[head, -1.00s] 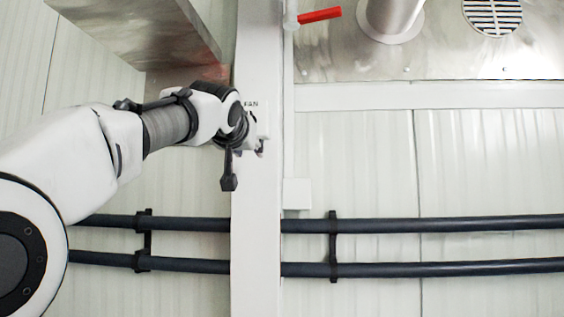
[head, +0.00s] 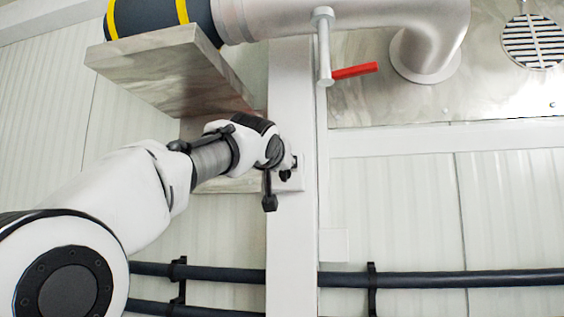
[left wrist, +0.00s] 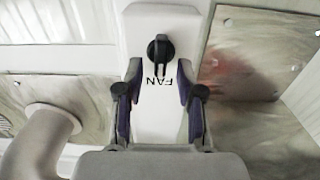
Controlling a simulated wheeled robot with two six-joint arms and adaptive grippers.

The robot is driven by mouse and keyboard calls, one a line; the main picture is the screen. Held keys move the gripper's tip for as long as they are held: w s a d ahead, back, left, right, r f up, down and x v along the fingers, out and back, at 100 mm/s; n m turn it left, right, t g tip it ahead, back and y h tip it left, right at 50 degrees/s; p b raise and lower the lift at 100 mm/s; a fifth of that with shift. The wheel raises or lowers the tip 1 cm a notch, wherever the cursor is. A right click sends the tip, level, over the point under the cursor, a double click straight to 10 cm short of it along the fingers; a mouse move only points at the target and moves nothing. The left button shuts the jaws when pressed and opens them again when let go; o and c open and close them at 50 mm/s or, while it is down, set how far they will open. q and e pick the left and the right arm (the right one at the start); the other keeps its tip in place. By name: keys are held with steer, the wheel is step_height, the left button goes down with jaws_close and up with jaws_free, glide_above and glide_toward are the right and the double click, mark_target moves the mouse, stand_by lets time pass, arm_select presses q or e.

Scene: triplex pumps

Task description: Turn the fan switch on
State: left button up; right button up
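The fan switch (left wrist: 160,50) is a black rotary knob on a white plate, with an upside-down FAN label (left wrist: 157,81) beside it in the left wrist view. My left gripper (left wrist: 158,72) is open, with its two dark-padded fingers spread on either side of the label. The knob lies just beyond the fingertips, roughly centred between them; I cannot tell whether anything touches. In the head view my left gripper (head: 286,166) is at the white post, and it hides most of the switch. My right gripper is not in view.
The white post (head: 291,240) runs vertically behind the gripper. A metal bracket (head: 165,70) projects at upper left beneath a large pipe (head: 345,18). A red-handled valve (head: 354,71) is right of the post. Dark horizontal pipes (head: 450,281) cross the wall below.

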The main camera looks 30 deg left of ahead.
arm_select(q)
steer(key=shift+s, duration=0.1)
jaws_close()
steer(key=shift+m, duration=0.3)
steer(key=shift+w+d+f+m+p, duration=0.2)
steer(key=shift+m+p, duration=0.6)
steer(key=shift+m, duration=2.05)
steer(key=shift+s+d+f+m+p, duration=0.1)
steer(key=shift+d+f+m+p, duration=0.45)
steer(key=shift+m, duration=2.35)
steer(key=shift+w+r+m+p, duration=0.1)
steer(key=shift+m+p, duration=0.9)
steer(key=shift+m, duration=1.85)
